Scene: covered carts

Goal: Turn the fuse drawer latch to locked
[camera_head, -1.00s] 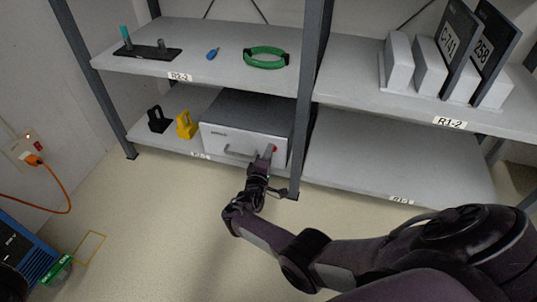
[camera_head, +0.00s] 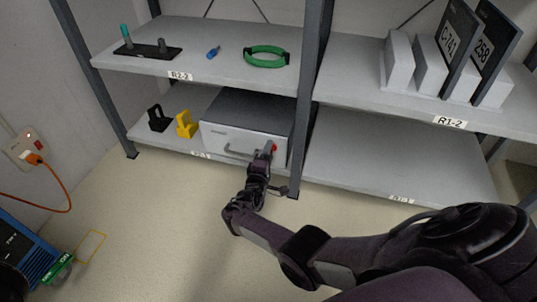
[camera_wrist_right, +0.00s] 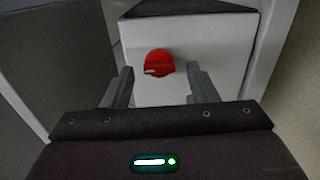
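The fuse drawer (camera_head: 217,139) is a light-fronted box with a dark top and a grey bar handle (camera_head: 238,151), on the lower left shelf. Its red round latch knob (camera_wrist_right: 159,63) sits on the front face, and shows in the head view (camera_head: 274,148) at the right end of the front. My right gripper (camera_wrist_right: 162,88) is open, its two fingers apart on either side of the knob's line, with the knob ahead between them. I cannot tell whether the fingertips reach the knob.
A black holder (camera_head: 157,119) and a yellow one (camera_head: 186,125) stand left of the drawer. A shelf post (camera_head: 304,110) rises just right of it. The upper shelf holds a green ring (camera_head: 266,56) and small parts. The lower right shelf (camera_head: 390,160) is bare.

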